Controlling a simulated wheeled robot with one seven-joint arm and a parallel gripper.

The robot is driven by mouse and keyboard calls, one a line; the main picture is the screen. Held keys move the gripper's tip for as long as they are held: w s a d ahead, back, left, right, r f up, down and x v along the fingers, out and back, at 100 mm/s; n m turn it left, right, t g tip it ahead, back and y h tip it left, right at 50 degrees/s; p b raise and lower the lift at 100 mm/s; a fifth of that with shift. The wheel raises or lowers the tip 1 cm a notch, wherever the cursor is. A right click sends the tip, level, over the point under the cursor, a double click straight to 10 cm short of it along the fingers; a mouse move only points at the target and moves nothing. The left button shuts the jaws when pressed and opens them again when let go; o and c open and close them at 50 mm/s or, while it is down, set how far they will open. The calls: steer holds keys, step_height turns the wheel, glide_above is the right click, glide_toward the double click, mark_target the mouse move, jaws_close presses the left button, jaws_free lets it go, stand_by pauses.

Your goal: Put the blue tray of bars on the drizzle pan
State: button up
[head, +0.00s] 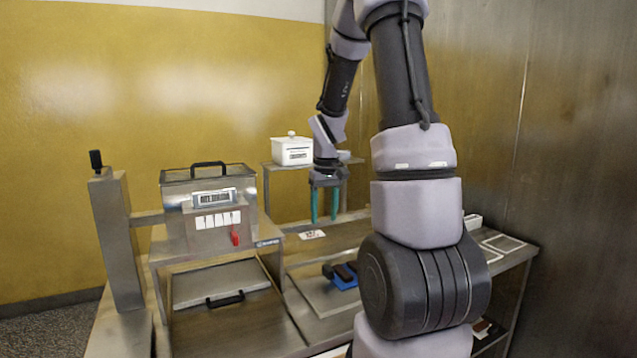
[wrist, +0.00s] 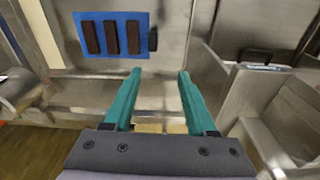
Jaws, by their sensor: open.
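The blue tray (head: 346,284) sits on the metal worktop at the centre of the head view, partly hidden by my arm. In the wrist view the blue tray (wrist: 143,24) lies at upper left, bearing three dark bars (wrist: 111,37), with a black grip at its right edge. My gripper (head: 324,204) points down above the worktop, behind the tray in the head view. Its teal fingers (wrist: 160,73) are apart and empty, clear of the tray. A flat metal pan with a black handle (head: 220,283) lies under the machine at left; I cannot tell whether it is the drizzle pan.
A steel machine (head: 212,215) with a lidded hopper stands left of the tray. A white lidded box (head: 292,150) is on a raised shelf behind. A small card (head: 312,234) lies on the worktop. A metal wall closes off the right side.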

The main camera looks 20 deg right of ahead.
steer(key=s+a+r+m+t, duration=0.1)
steer(key=s+a+r+t, duration=0.1)
steer(key=s+a+r, duration=0.2)
steer(key=s+a+r+m+t+y, duration=0.1)
steer(key=s+a+r+t, duration=0.1)
steer(key=s+r, duration=0.6)
steer(key=s+a+r+m+t+y, duration=0.1)
steer(key=s+a+r+m+t, duration=0.1)
steer(key=s+a+r, duration=0.3)
step_height(320, 180, up, 4)
steer(key=shift+s+a+r, duration=0.15)
steer(key=shift+s+a, duration=0.15)
steer(key=shift+s, duration=0.6)
steer(key=shift+c, duration=0.6)
steer(key=shift+d, duration=0.1)
